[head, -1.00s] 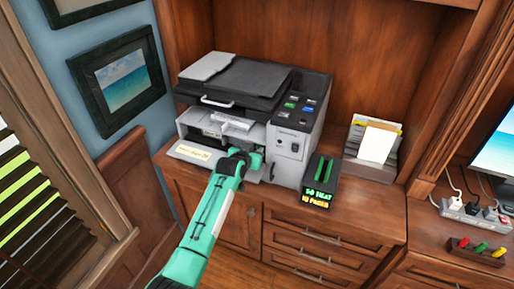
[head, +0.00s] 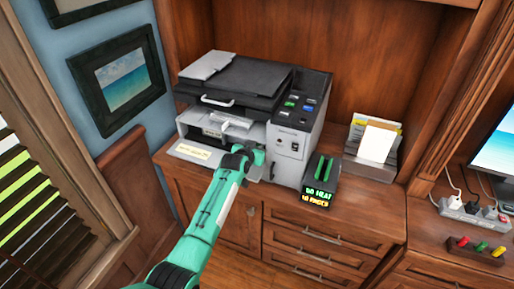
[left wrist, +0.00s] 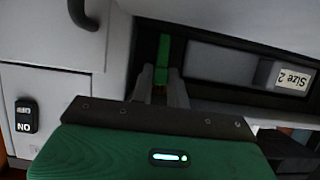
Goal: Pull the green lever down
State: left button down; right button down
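The green lever (left wrist: 163,58) is a narrow upright bar in a dark slot of the printer in the left wrist view. The printer (head: 258,88) is grey and black and stands on the wood cabinet. My left gripper (left wrist: 162,86) is at the printer's front, with its two grey fingers close on either side of the lever's lower part. The gap between them is about as wide as the lever. In the head view my left gripper (head: 257,158) hides the lever. My right gripper is not in view.
A toaster-like box with green slots (head: 319,180) stands right of the printer. A paper holder (head: 374,145) is farther right. A power strip (head: 474,212) lies near a monitor. A tray marked Size 2 (left wrist: 295,78) is beside the lever slot.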

pick_arm(q)
jog(key=shift+s+f+b, duration=0.1)
jog(key=shift+f+b, duration=0.15)
jog(key=shift+b, duration=0.05)
jog(key=t+b, duration=0.1)
jog(key=b, duration=0.1)
jog(key=s+f+t+b, duration=0.1)
jog(key=b, duration=0.2)
jog(key=shift+a+t+h, duration=0.2)
jog(key=shift+t+h, duration=0.1)
jog(key=shift+h, duration=0.1)
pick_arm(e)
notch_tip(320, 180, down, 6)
pick_arm(q)
jog(key=t+b, duration=0.1)
jog(key=b, duration=0.2)
jog(key=t+h+b, duration=0.1)
jog(key=b, duration=0.2)
jog(key=shift+s+a+f+t, duration=0.1)
jog(key=shift+s+f+t, duration=0.2)
jog(key=shift+s+f, duration=0.05)
jog(key=shift+r, duration=0.1)
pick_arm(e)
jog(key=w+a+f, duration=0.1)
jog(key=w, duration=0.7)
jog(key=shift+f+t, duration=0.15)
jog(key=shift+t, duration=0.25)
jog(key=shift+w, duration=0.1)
